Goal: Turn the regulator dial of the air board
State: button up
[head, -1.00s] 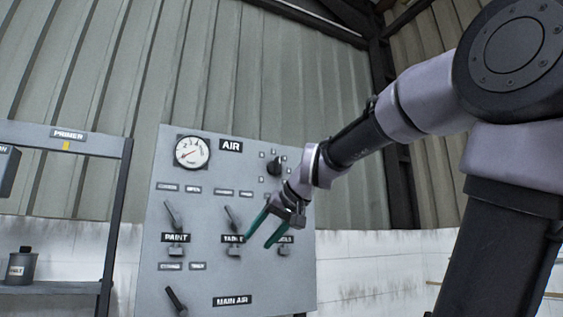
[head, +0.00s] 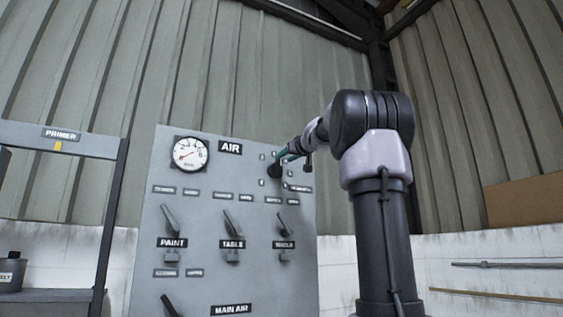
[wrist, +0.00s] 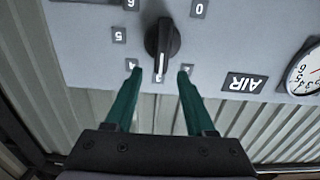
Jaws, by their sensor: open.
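The grey air board (head: 200,218) stands ahead in the head view, with the regulator dial (head: 275,171) at its upper right. In the wrist view, which looks upside down, the black dial (wrist: 162,40) has a raised grip bar, and its white mark points toward the label that seems to read 3. My gripper (wrist: 160,73) is open, with its green fingers apart and empty. The fingertips lie just short of the dial, one to each side of its line; contact is not visible. In the head view my gripper (head: 285,156) partly covers the dial's surroundings.
A round pressure gauge (head: 190,154) sits at the board's upper left beside the AIR label (head: 230,147). Levers for paint (head: 170,220), table (head: 232,222) and a third line (head: 284,223) are below. A primer rack (head: 62,140) stands left.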

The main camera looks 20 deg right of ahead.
aim_at(281, 160)
jog(key=shift+w+a, duration=0.1)
jog(key=shift+w, duration=1.8)
grip_shut()
